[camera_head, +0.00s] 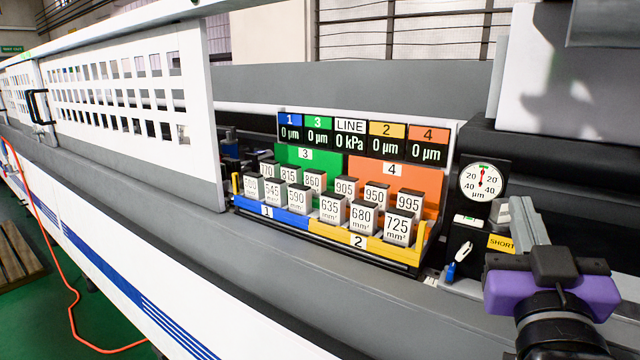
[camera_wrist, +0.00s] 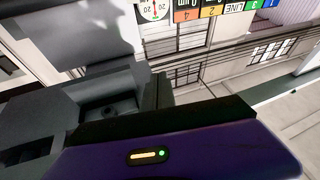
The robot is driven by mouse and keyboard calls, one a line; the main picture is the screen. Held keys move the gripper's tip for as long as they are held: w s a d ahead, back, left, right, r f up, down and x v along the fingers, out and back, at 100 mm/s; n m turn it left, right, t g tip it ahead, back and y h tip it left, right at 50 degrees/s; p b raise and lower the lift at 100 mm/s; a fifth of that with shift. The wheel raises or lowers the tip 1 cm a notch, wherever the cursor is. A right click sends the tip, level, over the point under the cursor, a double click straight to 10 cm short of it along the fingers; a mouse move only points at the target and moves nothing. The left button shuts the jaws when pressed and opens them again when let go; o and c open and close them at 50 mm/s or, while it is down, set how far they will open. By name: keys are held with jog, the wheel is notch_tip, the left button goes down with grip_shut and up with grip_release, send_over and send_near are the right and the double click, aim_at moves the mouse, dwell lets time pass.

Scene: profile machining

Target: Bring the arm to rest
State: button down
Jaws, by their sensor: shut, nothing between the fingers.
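My gripper (camera_head: 527,222) shows at the lower right of the head view, on a purple and black wrist with grey fingers. It is shut and empty, and it points up and away in front of the dial gauge panel. In the wrist view my purple wrist housing fills the bottom, with grey and black parts at the left. That view shows the display strip (camera_wrist: 225,8) and the dial gauge upside down at the top.
A rack (camera_head: 330,236) of numbered blocks stands on the machine at the centre. A dial gauge (camera_head: 483,182) stands to its right, with a yellow "SHORT" label (camera_head: 501,243) below. A white perforated guard (camera_head: 130,105) spans the left. The grey ledge in front is clear.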

jog(key=s+a+f+n+y+p, duration=0.1)
jog(key=s+a+f+n+y, duration=0.25)
jog(key=s+f, duration=0.4)
jog(key=s+a+f+n+y+p, duration=0.1)
jog(key=s+a+f+n+y, duration=0.15)
jog(key=s+f+y, duration=0.5)
jog(key=s+f+m+g+h+p, duration=0.1)
jog(key=s+f+m+g+h, duration=0.1)
jog(key=s+f, duration=0.5)
jog(key=s+f+m+g+h+p, duration=0.2)
jog(key=s+f+g, duration=0.2)
jog(key=s, duration=1)
notch_tip(320, 180, down, 3)
jog(key=shift+s+d+r, duration=0.15)
jog(key=shift+d, duration=0.05)
